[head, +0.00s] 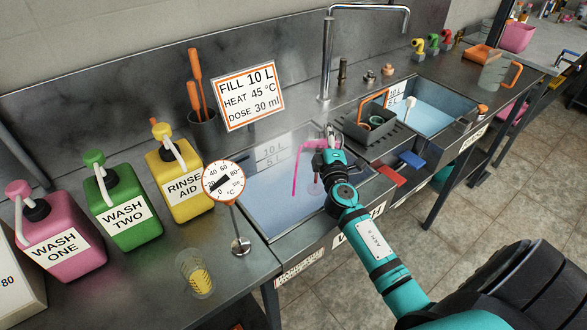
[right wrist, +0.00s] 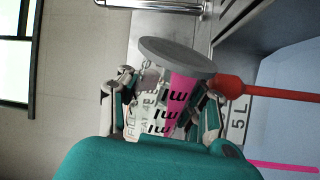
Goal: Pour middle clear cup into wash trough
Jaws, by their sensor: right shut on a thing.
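My right gripper (head: 329,150) is over the wash trough (head: 262,208), shut on a clear cup (right wrist: 188,112) with dark marks and pink liquid. The cup is tipped; its grey rim shows in the right wrist view, and the gripper mostly hides it in the head view. A pink stream (head: 296,172) drops from the cup toward the trough. In the right wrist view a red strand (right wrist: 270,91) runs from near the rim, with a pink streak (right wrist: 285,166) lower down. Another clear cup (head: 196,275) with yellow content stands on the left counter. My left gripper is not in view.
Pink (head: 57,235), green (head: 122,205) and yellow (head: 178,180) pump bottles stand at left. A dial gauge (head: 224,181) stands by the trough's left edge. A tall faucet (head: 328,60) rises behind. A grey caddy (head: 369,128) and second basin (head: 432,108) are at right.

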